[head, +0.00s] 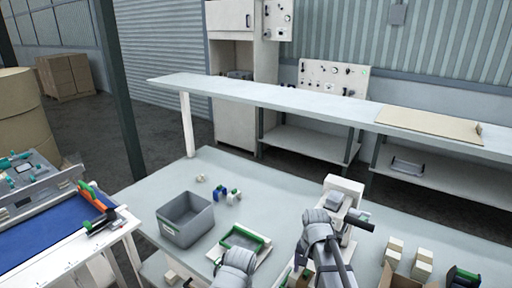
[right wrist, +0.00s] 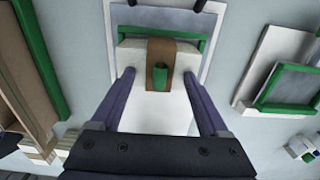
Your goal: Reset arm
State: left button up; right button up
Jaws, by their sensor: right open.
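My right gripper (right wrist: 158,78) is open in the right wrist view. Its two fingers stand on either side of a white block (right wrist: 134,57) with a brown strip and a green peg. I cannot tell whether the fingers touch the block. Past the block is a pale plate with a green bar (right wrist: 138,39). In the head view my right arm rises at the lower middle, and its fingers are not clear there. A grey link of my left arm shows at the bottom edge, but its gripper is not seen.
A grey bin (head: 186,221) and a green-rimmed tray (head: 241,240) are on the table (head: 290,185). Small blocks (head: 422,264) and an open cardboard box (head: 395,281) lie at the right. A raised shelf (head: 270,93) runs along the back.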

jog(key=shift+s+f, duration=0.1)
jog(key=shift+f, duration=0.1)
jog(key=shift+r, duration=0.15)
jog(key=shift+r+p, duration=0.55)
jog(key=shift+p, duration=0.15)
notch_tip(320, 180, up, 7)
jog(key=p, duration=0.7)
jog(key=shift+a, duration=0.1)
notch_tip(320, 180, down, 9)
jog(key=b, duration=0.8)
jog(key=shift+r+b, duration=0.2)
jog(key=shift+b, duration=0.1)
jog(key=shift+r, duration=0.15)
jog(key=shift+s+r+p, duration=0.1)
jog(key=shift+r+p, duration=0.6)
jog(key=shift+p, duration=0.05)
jog(key=shift+w+r+p, duration=0.2)
jog(key=shift+r+p, duration=0.05)
jog(key=shift+p, duration=0.15)
notch_tip(320, 180, up, 9)
jog(key=p, duration=0.9)
